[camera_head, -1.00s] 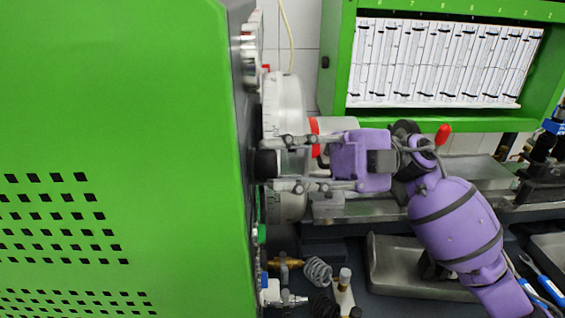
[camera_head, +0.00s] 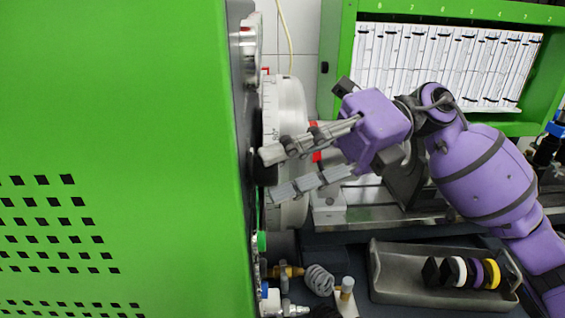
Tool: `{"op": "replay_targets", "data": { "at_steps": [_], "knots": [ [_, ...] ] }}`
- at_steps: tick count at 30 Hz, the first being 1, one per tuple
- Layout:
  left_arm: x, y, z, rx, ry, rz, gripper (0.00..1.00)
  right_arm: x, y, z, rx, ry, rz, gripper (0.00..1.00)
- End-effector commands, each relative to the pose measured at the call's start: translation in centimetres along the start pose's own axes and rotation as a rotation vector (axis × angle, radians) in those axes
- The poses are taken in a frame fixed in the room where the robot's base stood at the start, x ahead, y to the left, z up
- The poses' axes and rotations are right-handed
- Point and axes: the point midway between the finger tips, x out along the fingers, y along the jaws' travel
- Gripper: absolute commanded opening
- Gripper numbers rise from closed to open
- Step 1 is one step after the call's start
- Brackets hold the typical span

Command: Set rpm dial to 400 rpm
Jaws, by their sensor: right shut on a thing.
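The black dial knob (camera_head: 265,173) sticks out of the front panel of the green bench housing (camera_head: 120,100), seen edge-on. My right gripper (camera_head: 272,174), on its purple arm, reaches in from the right with its grey fingers tilted down to the left. Its fingertips are shut on the black knob, one above and one below. The fingers hide much of the knob, and no rpm reading can be made out. A large silver graduated drum (camera_head: 290,100) stands just behind the fingers. My left gripper is not in view.
Brass and silver fittings (camera_head: 288,272) and a coiled hose (camera_head: 319,281) lie below the gripper. A grey tray (camera_head: 385,285) holds several coloured discs (camera_head: 475,272).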

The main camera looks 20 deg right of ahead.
Motion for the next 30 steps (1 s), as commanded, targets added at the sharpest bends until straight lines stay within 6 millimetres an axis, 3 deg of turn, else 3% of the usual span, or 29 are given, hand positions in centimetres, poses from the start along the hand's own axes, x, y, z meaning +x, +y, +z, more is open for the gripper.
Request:
{"op": "replay_targets", "data": {
  "at_steps": [1, 18, 30],
  "knots": [
    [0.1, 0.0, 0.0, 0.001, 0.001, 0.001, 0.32, -0.2, 0.8, 0.3, -0.054, -0.01, -0.007, 0.01],
    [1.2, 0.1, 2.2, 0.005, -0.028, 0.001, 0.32, 0.1, 1.0, -0.3, -0.541, -0.001, -0.2, 0.01],
    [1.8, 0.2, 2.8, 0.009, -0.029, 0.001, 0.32, 0.3, 1.1, -0.5, -0.757, 0.002, -0.284, 0.01]
  ]
}}
